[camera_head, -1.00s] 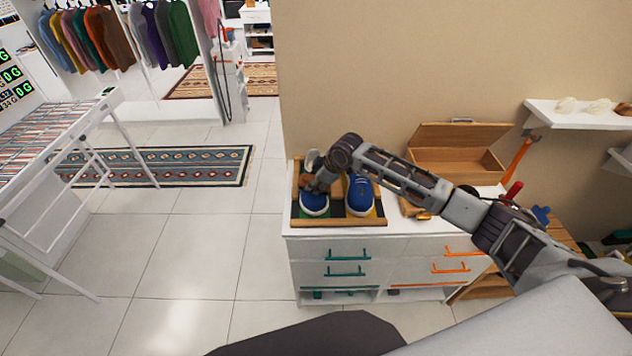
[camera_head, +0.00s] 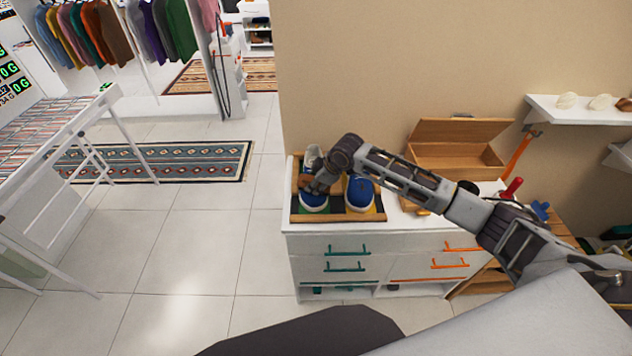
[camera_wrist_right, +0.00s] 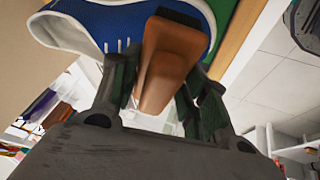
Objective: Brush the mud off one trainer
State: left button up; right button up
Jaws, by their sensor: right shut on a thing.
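My right gripper (camera_head: 312,187) is over the left half of a wooden tray (camera_head: 329,219) on the white cabinet. It is shut on a brown wooden brush (camera_wrist_right: 166,62), whose dark bristles face a blue trainer (camera_wrist_right: 112,25) in the right wrist view. The bristle end is at the trainer's side; whether it touches I cannot tell. In the head view this blue trainer (camera_head: 314,201) stands on a green patch, partly hidden by my gripper. A second blue trainer (camera_head: 361,192) stands to its right on a yellow patch, partly behind my arm. My left gripper is not in view.
An open wooden box (camera_head: 459,154) stands behind on the cabinet (camera_head: 330,253). A red-handled tool (camera_head: 512,188) is to the right, and a wall shelf (camera_head: 575,113) above it. Open tiled floor (camera_head: 190,250) lies to the left.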

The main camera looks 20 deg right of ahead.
jog(key=shift+s, duration=0.1)
jog(key=shift+s+a+f, duration=0.25)
jog(key=shift+s+f, duration=0.15)
jog(key=shift+s, duration=0.35)
jog(key=shift+r, duration=0.2)
notch_tip(320, 180, up, 7)
jog(key=s, duration=0.2)
jog(key=shift+a+r, duration=0.2)
jog(key=shift+a, duration=0.1)
dwell(0.7)
